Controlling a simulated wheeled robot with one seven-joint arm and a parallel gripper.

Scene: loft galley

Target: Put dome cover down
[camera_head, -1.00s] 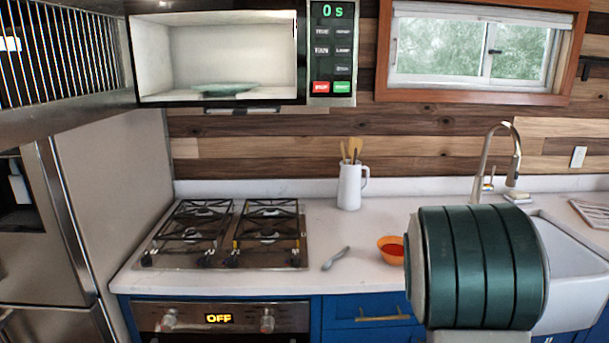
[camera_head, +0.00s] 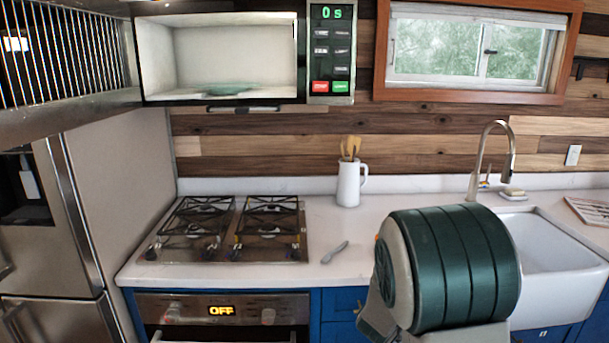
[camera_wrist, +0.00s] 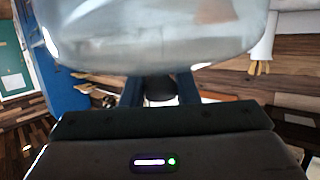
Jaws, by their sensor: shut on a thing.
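A shiny silver dome cover (camera_wrist: 150,35) fills the top of the wrist view. My gripper (camera_wrist: 161,88) is shut on the dark knob of the dome cover, with one finger on each side of it. The cover's lower rim and what lies under it are out of the wrist view. In the head view, the gripper and the dome cover are hidden behind my green and grey arm link.
The white counter (camera_head: 325,215) has a gas stove (camera_head: 225,235), a grey utensil (camera_head: 335,252) and a white pitcher (camera_head: 348,185) with wooden utensils. A white sink (camera_head: 560,260) is at the right. The open microwave (camera_head: 220,55) holds a greenish plate (camera_head: 228,89).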

